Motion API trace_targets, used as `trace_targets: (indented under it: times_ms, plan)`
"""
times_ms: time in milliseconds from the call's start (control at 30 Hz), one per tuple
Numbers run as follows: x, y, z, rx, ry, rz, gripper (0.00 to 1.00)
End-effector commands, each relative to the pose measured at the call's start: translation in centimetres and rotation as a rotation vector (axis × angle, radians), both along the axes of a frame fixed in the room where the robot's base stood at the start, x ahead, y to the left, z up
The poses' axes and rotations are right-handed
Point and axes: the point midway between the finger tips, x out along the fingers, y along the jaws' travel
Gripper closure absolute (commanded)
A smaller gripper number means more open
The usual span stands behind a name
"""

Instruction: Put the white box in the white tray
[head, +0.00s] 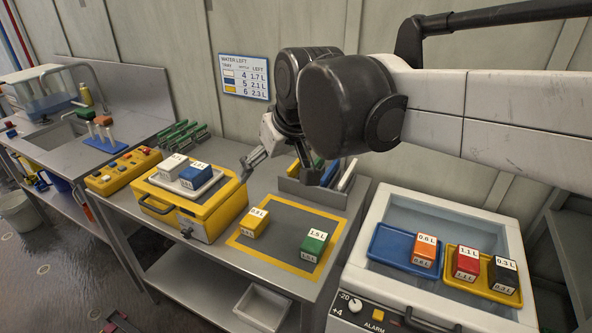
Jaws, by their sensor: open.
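A white box (173,165) with a number label stands in the white tray (208,187), at its left, beside a blue box (195,175). The white tray rests on top of a yellow case (190,218) on the bench. My gripper (278,178) is open, with its fingers spread wide and nothing seen between them. It is above the back of the bench, to the right of the white tray and apart from it.
Yellow (254,223) and green (314,246) boxes stand on a yellow-framed mat (272,260). A grey holder (308,192) is behind. At right, an open cooler holds a blue tray (386,256) with an orange box and a yellow tray (462,284) with red and black boxes.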

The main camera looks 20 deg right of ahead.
Motion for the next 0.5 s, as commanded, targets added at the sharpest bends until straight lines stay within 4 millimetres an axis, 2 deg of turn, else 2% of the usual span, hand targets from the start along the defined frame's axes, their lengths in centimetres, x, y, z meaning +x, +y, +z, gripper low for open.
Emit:
trace_targets:
  times_ms: [33,100,300,500]
  plan:
    - [-1.9,-0.5,-0.8,0.002,-0.006,-0.019,0.08]
    - [-4.1,-1.2,-1.8,0.007,-0.017,-0.048,0.08]
    - [-9.7,-2.8,-5.3,0.019,-0.047,-0.124,0.08]
    - [-12.7,-3.6,-7.8,0.026,-0.065,-0.169,0.08]
